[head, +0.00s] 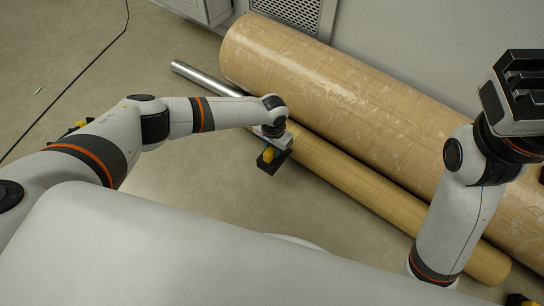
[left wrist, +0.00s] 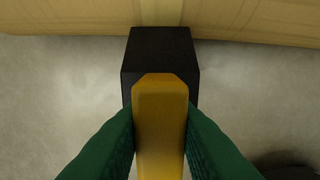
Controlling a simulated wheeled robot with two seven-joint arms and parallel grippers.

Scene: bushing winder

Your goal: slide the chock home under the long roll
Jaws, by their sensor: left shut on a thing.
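The chock is a black block with a yellow grip. In the head view the chock (head: 270,166) is on the floor side of the thinner brown roll (head: 365,185). My left gripper (head: 270,148) is over it. In the left wrist view my green fingers (left wrist: 160,118) are shut on the yellow grip, and the black block (left wrist: 160,50) points at the roll (left wrist: 85,18). Its far end meets the roll's lower edge in the picture; I cannot tell whether they touch. My right gripper (head: 522,88) is raised at the right, away from the chock; its jaw opening is unclear.
A thicker brown roll (head: 340,90) lies behind the thinner one. A metal bar (head: 200,77) sticks out from the thinner roll's left end. Floor left of the chock is clear.

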